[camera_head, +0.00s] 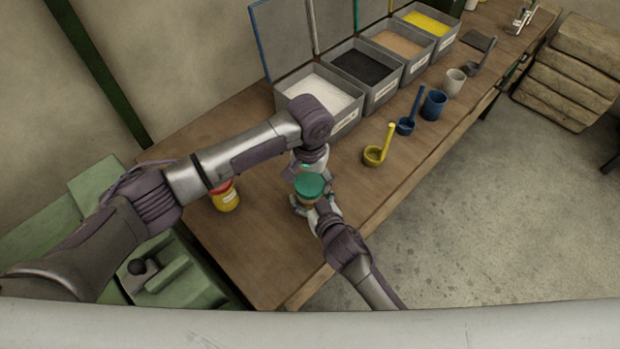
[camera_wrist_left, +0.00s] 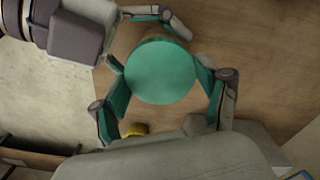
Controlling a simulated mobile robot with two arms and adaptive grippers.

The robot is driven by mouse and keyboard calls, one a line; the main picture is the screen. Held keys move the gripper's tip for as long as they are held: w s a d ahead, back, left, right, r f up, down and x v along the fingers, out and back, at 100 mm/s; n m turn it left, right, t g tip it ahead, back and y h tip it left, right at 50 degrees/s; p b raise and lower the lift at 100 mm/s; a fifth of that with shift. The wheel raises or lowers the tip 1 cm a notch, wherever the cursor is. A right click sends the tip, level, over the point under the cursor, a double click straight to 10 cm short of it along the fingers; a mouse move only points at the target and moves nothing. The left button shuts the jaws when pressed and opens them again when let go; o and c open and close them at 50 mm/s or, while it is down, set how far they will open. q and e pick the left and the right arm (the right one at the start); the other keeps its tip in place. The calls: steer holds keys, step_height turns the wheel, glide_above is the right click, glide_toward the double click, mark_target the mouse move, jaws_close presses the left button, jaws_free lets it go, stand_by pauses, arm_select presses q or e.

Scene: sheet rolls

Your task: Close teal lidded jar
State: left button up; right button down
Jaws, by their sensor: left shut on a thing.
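The teal lid (camera_head: 310,186) is over the jar (camera_head: 309,202), whose tan body shows just beneath it; I cannot tell whether the lid is fully seated. My left gripper (camera_head: 309,174) comes down from above and is shut on the lid. In the left wrist view the round lid (camera_wrist_left: 160,71) fills the space between the left fingers (camera_wrist_left: 160,80) and hides most of the jar. My right gripper (camera_head: 316,207) reaches in from the front, low on the bench, with its fingers around the jar's body.
A yellow jar with a red lid (camera_head: 226,198) stands left on the wooden bench (camera_head: 260,250). Grey bins of white (camera_head: 320,95), black and other powders line the back. A yellow scoop (camera_head: 376,154), blue scoop (camera_head: 406,125) and blue cup (camera_head: 433,104) stand to the right.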

arm_select(q)
steer(key=m, duration=1.6)
steer(key=shift+m, duration=0.4)
steer(key=m, duration=0.6)
arm_select(e)
steer(key=shift+f, duration=0.1)
arm_select(q)
steer(key=o, duration=0.9)
steer(key=shift+r, duration=2.25)
